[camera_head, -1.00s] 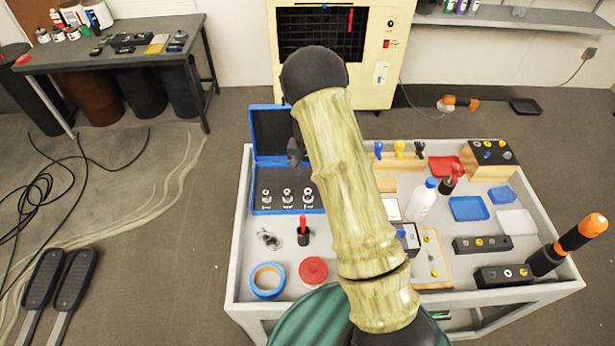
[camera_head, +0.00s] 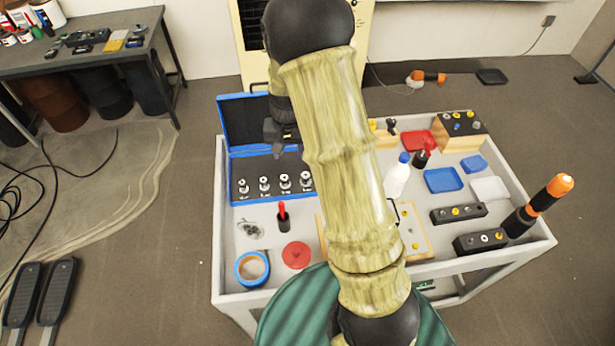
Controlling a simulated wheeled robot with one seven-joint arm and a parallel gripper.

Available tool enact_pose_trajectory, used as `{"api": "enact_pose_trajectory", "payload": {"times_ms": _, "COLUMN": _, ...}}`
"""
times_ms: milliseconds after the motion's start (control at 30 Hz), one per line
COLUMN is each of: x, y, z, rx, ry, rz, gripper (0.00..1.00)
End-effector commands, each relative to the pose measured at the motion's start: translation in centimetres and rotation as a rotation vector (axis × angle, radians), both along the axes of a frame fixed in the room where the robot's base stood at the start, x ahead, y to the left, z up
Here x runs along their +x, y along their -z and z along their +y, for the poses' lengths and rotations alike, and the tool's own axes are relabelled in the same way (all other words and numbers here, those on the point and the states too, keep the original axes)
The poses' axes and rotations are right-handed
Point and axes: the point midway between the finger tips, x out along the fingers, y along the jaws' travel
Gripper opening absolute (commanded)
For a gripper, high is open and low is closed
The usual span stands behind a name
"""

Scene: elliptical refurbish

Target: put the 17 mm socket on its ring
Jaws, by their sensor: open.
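The open blue case (camera_head: 225,150) stands at the back left of the cart, its lid raised. Several silver sockets (camera_head: 264,184) stand in a row on its dark insert, with small white labels in front. The labels are too small to read, so I cannot tell which is the 17 mm socket or its ring. My gripper (camera_head: 283,150) is open, in front of the raised lid and above the back of the insert. It appears empty, though its fingertips are small and dark. My forearm covers the right end of the case.
The grey cart (camera_head: 225,285) also bears a red-handled tool in a black holder (camera_head: 284,217), a blue tape roll (camera_head: 240,275), a red disc (camera_head: 296,255), a white bottle (camera_head: 396,180) and a blue tray (camera_head: 443,180).

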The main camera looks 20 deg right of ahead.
Motion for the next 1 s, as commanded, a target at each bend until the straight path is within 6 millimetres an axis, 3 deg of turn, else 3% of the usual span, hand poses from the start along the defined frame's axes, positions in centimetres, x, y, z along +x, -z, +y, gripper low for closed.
{"api": "enact_pose_trajectory", "payload": {"times_ms": 33, "x": -1.4, "y": -1.5, "z": 0.0, "rx": 0.002, "ry": -0.019, "rz": -0.016, "gripper": 0.46}}
{"api": "enact_pose_trajectory", "payload": {"times_ms": 200, "x": -6.3, "y": -5.2, "z": 0.0, "rx": -0.005, "ry": -0.105, "rz": -0.063, "gripper": 0.46}}
{"api": "enact_pose_trajectory", "payload": {"times_ms": 400, "x": -12.6, "y": -8.2, "z": 0.1, "rx": -0.031, "ry": -0.214, "rz": -0.121, "gripper": 0.46}}
{"api": "enact_pose_trajectory", "payload": {"times_ms": 533, "x": -16.1, "y": -9.3, "z": 0.1, "rx": -0.052, "ry": -0.278, "rz": -0.152, "gripper": 0.46}}
{"api": "enact_pose_trajectory", "payload": {"times_ms": 700, "x": -18.0, "y": -9.5, "z": 0.2, "rx": -0.065, "ry": -0.314, "rz": -0.166, "gripper": 0.46}}
{"api": "enact_pose_trajectory", "payload": {"times_ms": 1000, "x": -17.9, "y": -9.5, "z": 0.2, "rx": -0.064, "ry": -0.313, "rz": -0.165, "gripper": 0.46}}
